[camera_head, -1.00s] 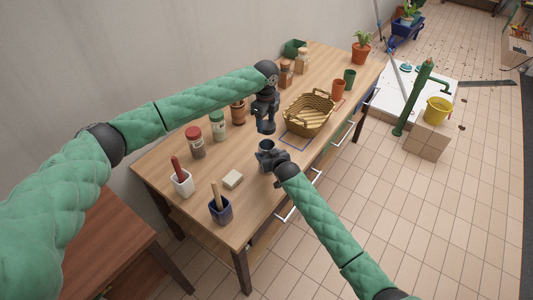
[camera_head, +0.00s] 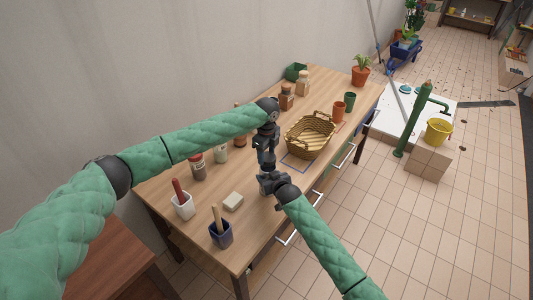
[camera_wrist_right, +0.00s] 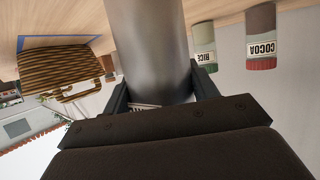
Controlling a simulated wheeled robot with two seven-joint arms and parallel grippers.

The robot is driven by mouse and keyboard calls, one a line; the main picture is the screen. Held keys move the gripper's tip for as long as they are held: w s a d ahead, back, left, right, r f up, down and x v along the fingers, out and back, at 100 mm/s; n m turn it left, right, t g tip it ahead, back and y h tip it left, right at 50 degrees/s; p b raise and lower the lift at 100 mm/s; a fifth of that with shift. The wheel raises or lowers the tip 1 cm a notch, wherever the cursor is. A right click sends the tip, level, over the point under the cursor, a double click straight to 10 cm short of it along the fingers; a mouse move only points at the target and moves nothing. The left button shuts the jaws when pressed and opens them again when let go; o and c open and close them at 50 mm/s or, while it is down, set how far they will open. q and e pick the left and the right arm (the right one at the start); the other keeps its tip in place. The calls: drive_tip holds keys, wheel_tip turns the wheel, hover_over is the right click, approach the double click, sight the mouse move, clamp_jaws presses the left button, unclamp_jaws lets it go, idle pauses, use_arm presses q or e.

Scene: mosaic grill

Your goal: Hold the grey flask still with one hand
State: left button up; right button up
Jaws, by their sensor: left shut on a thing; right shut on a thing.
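The grey flask (camera_wrist_right: 148,40) is a smooth metallic cylinder between the fingers of my right gripper in the right wrist view. My right gripper (camera_head: 268,181) is shut on it above the table, left of the basket. My left gripper (camera_head: 266,146) is directly above, pointing down, shut on a small dark cylindrical piece (camera_head: 265,160). That piece is at or just over the flask's top. I cannot tell whether they touch. Most of the flask is hidden by the grippers in the head view.
A wicker basket (camera_head: 310,136) stands right of the grippers on the wooden table (camera_head: 252,229). A pale block (camera_head: 233,201), a white cup (camera_head: 183,207) and a blue cup (camera_head: 221,236) stand near the front. Jars, including cocoa (camera_wrist_right: 261,38) and rice (camera_wrist_right: 203,46), line the wall side.

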use_arm(q)
drive_tip(key=shift+f, duration=0.75)
drive_tip(key=shift+f, duration=0.55)
use_arm(e)
clamp_jaws()
use_arm(q)
drive_tip(key=m, duration=0.4)
drive_tip(key=shift+w+d+m, duration=0.1)
drive_tip(key=shift+m, duration=0.3)
drive_tip(key=m, duration=0.5)
drive_tip(key=shift+w+d, duration=0.1)
drive_tip(key=m, duration=0.6)
drive_tip(key=shift+d, duration=0.15)
drive_tip(key=m, duration=0.4)
drive_tip(key=shift+d+m, duration=0.1)
drive_tip(key=shift+m, duration=0.3)
